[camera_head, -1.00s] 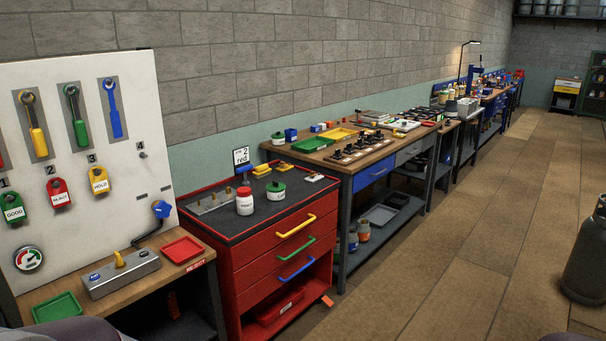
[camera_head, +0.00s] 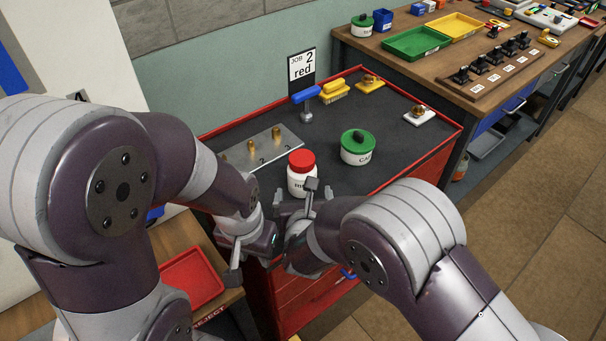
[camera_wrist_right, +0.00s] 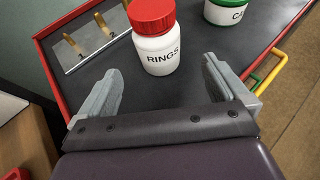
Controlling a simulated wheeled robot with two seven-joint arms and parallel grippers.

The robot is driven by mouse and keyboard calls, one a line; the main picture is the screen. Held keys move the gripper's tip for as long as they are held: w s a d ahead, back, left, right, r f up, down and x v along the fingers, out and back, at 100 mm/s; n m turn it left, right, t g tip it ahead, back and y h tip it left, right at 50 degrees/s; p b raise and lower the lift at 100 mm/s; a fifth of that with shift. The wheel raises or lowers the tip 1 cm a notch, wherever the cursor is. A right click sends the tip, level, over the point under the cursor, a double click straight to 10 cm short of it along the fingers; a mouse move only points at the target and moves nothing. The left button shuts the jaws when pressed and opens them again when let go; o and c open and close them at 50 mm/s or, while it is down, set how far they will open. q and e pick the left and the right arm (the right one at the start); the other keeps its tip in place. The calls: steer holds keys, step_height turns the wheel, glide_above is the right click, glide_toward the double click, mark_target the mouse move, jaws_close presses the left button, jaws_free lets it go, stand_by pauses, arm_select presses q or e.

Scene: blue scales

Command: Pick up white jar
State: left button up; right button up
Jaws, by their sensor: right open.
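A white jar with a red lid (camera_head: 301,173), labelled RINGS, stands upright on the dark top of the red cabinet. It also shows in the right wrist view (camera_wrist_right: 156,46). My right gripper (camera_head: 296,201) is open at the near side of this jar. In the right wrist view its fingers (camera_wrist_right: 162,78) are spread wide and empty, with the jar just beyond the gap between the tips. A wider white jar with a green lid (camera_head: 357,149) stands to the right. My left gripper (camera_head: 248,252) is low, left of the right one, near the cabinet's front edge; its jaws are unclear.
A metal plate with brass pegs (camera_head: 262,151) lies left of the jar. A blue-handled tool (camera_head: 306,99), a yellow brush (camera_head: 334,93) and small yellow and white blocks stand behind. A red tray (camera_head: 192,280) is at lower left. The cabinet has a raised red rim (camera_head: 440,143).

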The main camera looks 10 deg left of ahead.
mark_target(302, 176)
steer(key=x, duration=0.1)
steer(key=p+x, duration=0.1)
steer(key=x, duration=0.1)
steer(key=shift+w+a, duration=0.1)
steer(key=shift+a, duration=0.2)
steer(key=p+x, duration=0.1)
steer(key=x, duration=0.6)
steer(key=shift+w+f, duration=0.15)
steer(key=shift+w, duration=0.1)
steer(key=shift+w+f, duration=0.15)
arm_select(q)
steer(key=r, duration=0.1)
steer(key=s+r, duration=0.1)
steer(key=shift+s+d+r, duration=0.1)
steer(key=shift+s+r, duration=0.05)
steer(key=shift+r, duration=0.2)
arm_select(e)
steer(key=c, duration=1.1)
